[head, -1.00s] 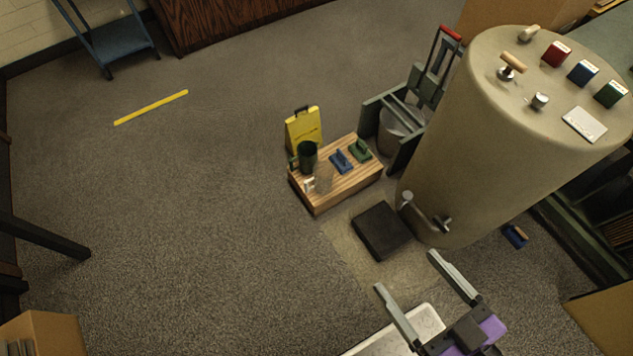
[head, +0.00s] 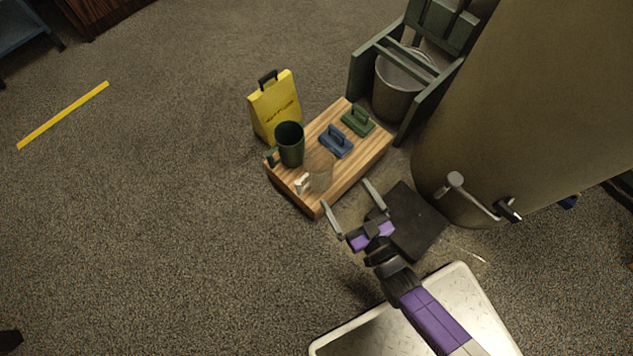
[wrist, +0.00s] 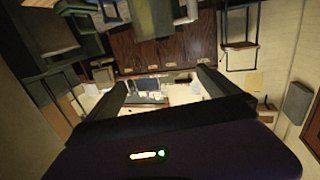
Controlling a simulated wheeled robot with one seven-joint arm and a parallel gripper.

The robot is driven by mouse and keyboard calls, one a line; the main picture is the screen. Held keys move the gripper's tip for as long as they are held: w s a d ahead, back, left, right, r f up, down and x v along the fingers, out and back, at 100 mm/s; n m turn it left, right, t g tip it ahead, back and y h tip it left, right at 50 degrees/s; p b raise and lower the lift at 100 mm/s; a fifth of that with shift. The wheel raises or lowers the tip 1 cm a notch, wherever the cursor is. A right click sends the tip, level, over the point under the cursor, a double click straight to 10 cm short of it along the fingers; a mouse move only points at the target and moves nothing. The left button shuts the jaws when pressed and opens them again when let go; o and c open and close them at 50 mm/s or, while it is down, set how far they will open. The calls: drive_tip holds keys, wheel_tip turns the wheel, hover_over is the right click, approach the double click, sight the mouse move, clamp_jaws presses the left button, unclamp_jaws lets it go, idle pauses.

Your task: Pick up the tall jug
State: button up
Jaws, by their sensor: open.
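A dark green jug (head: 290,147) with a handle on its left stands upright on a low wooden box (head: 345,181). A see-through jug (head: 320,170) with a pale handle stands just in front of it. Which of the two is taller is hard to tell. My gripper (head: 353,192) is open and empty, in front of the box's near right edge in the head view, apart from both jugs. The wrist view shows the spread fingers of my gripper (wrist: 162,88) with nothing held; I cannot make out the jugs there.
A blue block with a grip (head: 336,142) and a green one (head: 358,121) lie on the box. A yellow sign (head: 275,105) stands behind it. A mop bucket (head: 397,88) and a large beige drum (head: 540,110) with a tap are to the right. Open carpet lies left.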

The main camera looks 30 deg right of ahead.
sight(325, 181)
drive_tip(key=shift+t, duration=0.3)
drive_tip(key=w+f+b, duration=0.2)
drive_tip(key=f, duration=0.1)
drive_tip(key=w+f+b, duration=0.2)
drive_tip(key=w+f, duration=0.1)
drive_tip(key=f, duration=0.1)
drive_tip(key=w+f+b, duration=0.2)
drive_tip(key=f, duration=0.2)
drive_tip(key=shift+w+a+f, duration=0.15)
drive_tip(key=shift+a, duration=0.25)
drive_tip(key=shift+w+b, duration=0.7)
drive_tip(key=shift+w, duration=0.85)
drive_tip(key=w+b, duration=0.1)
drive_tip(key=w, duration=0.1)
drive_tip(key=w+b, duration=0.1)
drive_tip(key=w, duration=0.2)
drive_tip(key=shift+d, duration=0.2)
drive_tip(key=c, duration=1.4)
